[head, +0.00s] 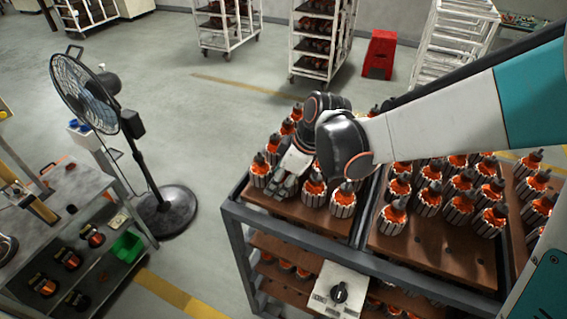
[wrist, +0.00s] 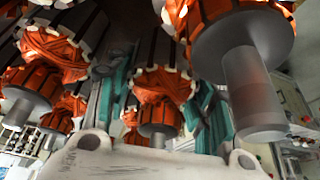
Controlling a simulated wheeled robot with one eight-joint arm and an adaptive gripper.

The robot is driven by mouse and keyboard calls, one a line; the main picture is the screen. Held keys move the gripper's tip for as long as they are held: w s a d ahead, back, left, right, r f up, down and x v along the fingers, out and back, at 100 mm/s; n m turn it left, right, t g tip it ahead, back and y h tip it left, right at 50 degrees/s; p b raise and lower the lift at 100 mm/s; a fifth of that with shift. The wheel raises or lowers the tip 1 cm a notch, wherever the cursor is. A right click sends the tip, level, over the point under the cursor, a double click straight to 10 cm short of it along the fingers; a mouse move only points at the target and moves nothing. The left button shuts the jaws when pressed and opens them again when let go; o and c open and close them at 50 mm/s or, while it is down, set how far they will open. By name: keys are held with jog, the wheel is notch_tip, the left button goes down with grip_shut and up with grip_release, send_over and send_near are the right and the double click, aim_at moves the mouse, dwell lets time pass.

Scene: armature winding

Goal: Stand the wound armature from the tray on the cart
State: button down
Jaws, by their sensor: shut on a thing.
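The cart (head: 300,232) has a dark frame and brown boards. Wound armatures with orange windings, grey slotted cores and dark shafts stand upright in rows on its top. My gripper (head: 284,186) is low over the front left of the cart top, shut on a wound armature that it largely hides in the head view. One standing armature (head: 260,173) is just left of my gripper and another (head: 313,188) just right. In the wrist view, a wound armature (wrist: 160,88) shows behind the grey gripper part (wrist: 155,160); I cannot tell whether it is the held one. No separate tray is identifiable.
A black fan (head: 85,95) stands left of the cart. A workbench (head: 85,200) with wound parts and a green bin (head: 127,247) is at the left. White racks (head: 322,45) and a red step stool (head: 380,55) stand behind. Neighbouring armatures crowd my gripper.

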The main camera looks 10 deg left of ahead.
dwell(0.7)
jog(key=c, duration=0.7)
grip_release()
jog(key=shift+s, duration=0.1)
